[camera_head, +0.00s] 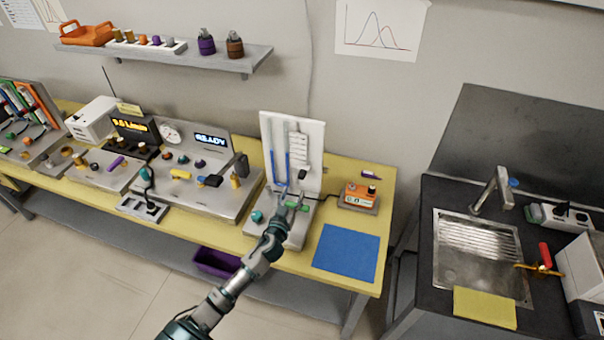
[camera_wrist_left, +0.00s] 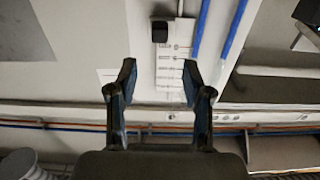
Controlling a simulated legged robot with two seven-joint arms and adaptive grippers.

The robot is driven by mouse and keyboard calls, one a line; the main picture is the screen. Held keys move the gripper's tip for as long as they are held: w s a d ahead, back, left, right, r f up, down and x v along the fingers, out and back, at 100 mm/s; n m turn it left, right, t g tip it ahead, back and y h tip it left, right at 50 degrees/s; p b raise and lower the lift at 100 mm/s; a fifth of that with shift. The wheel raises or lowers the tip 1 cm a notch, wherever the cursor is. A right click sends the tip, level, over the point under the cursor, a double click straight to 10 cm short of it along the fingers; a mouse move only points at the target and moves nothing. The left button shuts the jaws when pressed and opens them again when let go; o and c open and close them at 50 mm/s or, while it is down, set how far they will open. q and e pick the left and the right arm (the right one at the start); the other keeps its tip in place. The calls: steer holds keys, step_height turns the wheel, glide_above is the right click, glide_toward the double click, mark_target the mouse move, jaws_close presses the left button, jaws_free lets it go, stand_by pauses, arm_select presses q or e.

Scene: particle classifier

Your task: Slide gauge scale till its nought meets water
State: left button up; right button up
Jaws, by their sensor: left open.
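The gauge (camera_head: 266,130) is a white upright panel on the bench with two clear tubes partly filled with blue water (camera_head: 287,165). Its pale scale (camera_head: 299,142) with dark marks stands at the right of the tubes, with a black knob (camera_head: 302,174) at its lower end. My left gripper (camera_head: 291,197) is open and empty, low in front of the panel. In the left wrist view the open fingers (camera_wrist_left: 158,80) point toward the scale (camera_wrist_left: 168,68) and black knob (camera_wrist_left: 160,32), apart from the knob. The scale's nought is too small to read.
A teal knob (camera_head: 257,217) and green part (camera_head: 298,207) sit on the gauge base. An orange device (camera_head: 358,195) and blue mat (camera_head: 347,252) are to the right. A console (camera_head: 205,175) stands left. A sink (camera_head: 480,260) is far right.

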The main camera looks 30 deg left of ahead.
mark_target(301, 176)
arm_select(q)
steer(key=x, duration=1.1)
steer(key=shift+c, duration=0.3)
